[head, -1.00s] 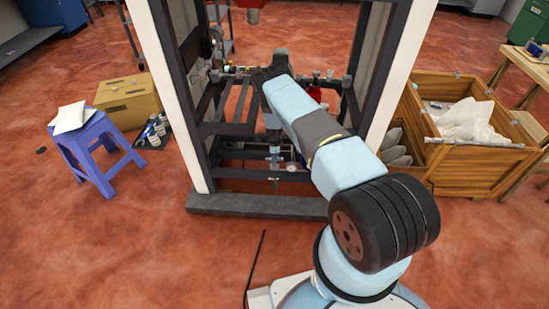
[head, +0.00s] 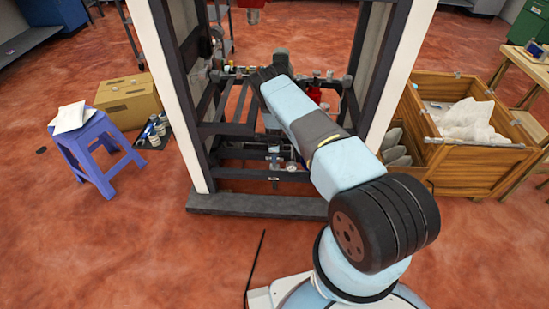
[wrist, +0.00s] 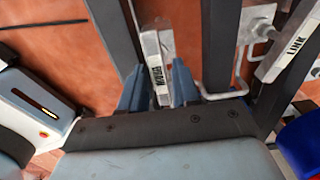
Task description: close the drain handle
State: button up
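A pale grey lever handle (wrist: 153,55) with a label shows in the wrist view. Its lettering is upside down and partly hidden, and could read DRAIN. My gripper (wrist: 160,75) is open, with one blue-grey finger on each side of this handle. Small gaps seem to show beside it; I cannot tell whether either finger touches it. A second pale handle labelled LINK (wrist: 295,45) is at the upper right, outside the fingers. In the head view my arm reaches into the dark frame, and the fingers and handle cannot be made out.
The dark frame (head: 207,130) with white posts surrounds the work spot, with bars and pipes close by. Left are a purple stool (head: 90,140) and cardboard box (head: 128,100). Right is a wooden crate (head: 480,165). Red floor (head: 120,240) is clear in front.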

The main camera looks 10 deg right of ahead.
jog(key=shift+o, duration=0.9)
jog(key=shift+r, duration=3.65)
